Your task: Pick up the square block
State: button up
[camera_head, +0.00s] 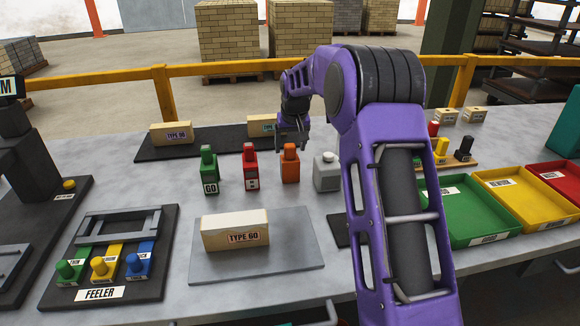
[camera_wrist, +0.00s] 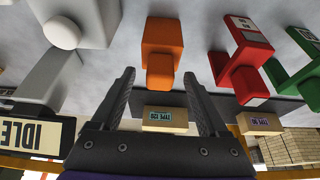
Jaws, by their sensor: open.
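No object is labelled as the square block. An orange block (camera_head: 290,168) with a smaller knob on top stands upright on the grey table; it also shows in the wrist view (camera_wrist: 163,38) between my fingers' directions. My gripper (camera_head: 291,147) is open and empty, just above and behind it in the head view. The wrist view, which is upside down, shows both fingers (camera_wrist: 159,72) apart, with no visible contact. A red block (camera_head: 250,170), a green GO block (camera_head: 209,172) and a grey block with a white round knob (camera_head: 327,172) stand beside it.
More bricks rest on a dark mat (camera_head: 205,147) behind. A feeler stand (camera_head: 105,293) is at left. Green (camera_head: 480,233), yellow and red trays are at right.

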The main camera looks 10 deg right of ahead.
jog(key=shift+x, duration=1.15)
grip_shut()
jog(key=shift+r, duration=0.1)
